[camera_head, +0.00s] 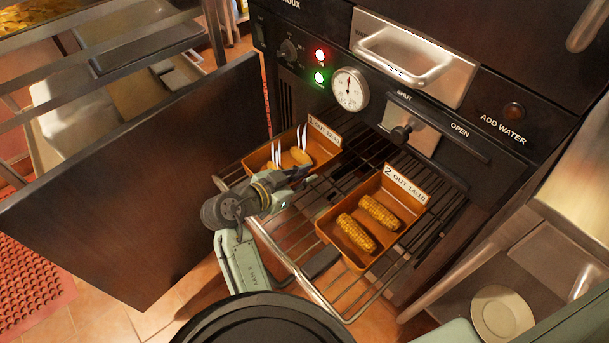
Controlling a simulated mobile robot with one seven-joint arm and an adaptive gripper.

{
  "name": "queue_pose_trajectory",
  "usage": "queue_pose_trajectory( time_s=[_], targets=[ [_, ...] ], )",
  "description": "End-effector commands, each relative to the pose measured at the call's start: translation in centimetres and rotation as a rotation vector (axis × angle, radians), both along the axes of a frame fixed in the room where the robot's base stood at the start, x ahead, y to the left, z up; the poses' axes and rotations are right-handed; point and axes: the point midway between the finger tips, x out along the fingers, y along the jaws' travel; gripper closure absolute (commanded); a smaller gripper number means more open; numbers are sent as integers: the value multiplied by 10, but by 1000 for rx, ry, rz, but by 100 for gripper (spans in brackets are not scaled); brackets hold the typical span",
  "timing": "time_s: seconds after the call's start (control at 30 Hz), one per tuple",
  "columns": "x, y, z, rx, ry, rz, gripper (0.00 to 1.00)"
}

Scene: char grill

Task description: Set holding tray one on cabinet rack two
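Holding tray one (325,157) is an orange-brown tray with a card marked 1 and an OUT time, holding yellow food (301,156) with white wisps above it. It is over the left part of a pulled-out wire rack (283,254), near the open cabinet door. I cannot tell whether it rests fully on the wires. My gripper (304,172) is at the tray's near right edge, its fingers at or against the wall. The fingers are small and partly merge with the tray, so their grip is unclear. The rack's number is not visible.
A second tray (336,245) with card 2 and two corn cobs sits on the rack's right part. The dark cabinet door (150,190) stands open at left. The control panel with a gauge (350,88) is above. A plate (502,313) lies on a shelf at lower right.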

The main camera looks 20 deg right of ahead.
Motion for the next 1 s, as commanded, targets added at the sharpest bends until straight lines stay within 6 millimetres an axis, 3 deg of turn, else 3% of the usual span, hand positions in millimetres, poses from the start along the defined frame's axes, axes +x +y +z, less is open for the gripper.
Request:
queue_pose_trajectory(
  time_s=[0.13, 0.5, 1.0],
  targets=[
    [0, 0, 0, 0, 0, 0, 75],
    [0, 2, 4, 0, -1, 2, 75],
    [-35, 85, 40, 1, -2, 3, 75]
  ],
)
